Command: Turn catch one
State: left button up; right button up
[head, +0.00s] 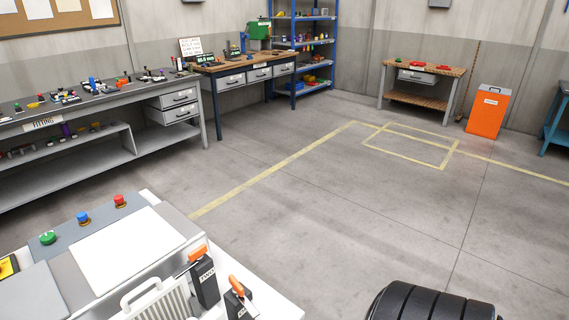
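Two dark catches with orange levers stand on the white and grey machine at the bottom, left of the middle. The rear catch (206,285) has its orange lever (198,253) tilted up to the right. The front catch (238,304) has its orange lever (237,285) sloping down to the right. Each has a small pale label that is too small to read, so I cannot tell which is catch one. The bottom edge cuts off the front catch. Neither of my grippers is in view, and nothing touches the levers.
The machine's panel carries a green button (47,238), a blue button (83,218) and a red button (120,200). A pale handle (142,291) lies left of the catches. A black ribbed shape (430,304) rises at bottom right. Open floor (310,220) lies beyond; benches line the walls.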

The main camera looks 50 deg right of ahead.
aim_at(237, 290)
jog(key=k+l+z, duration=0.1)
jog(key=z, duration=1)
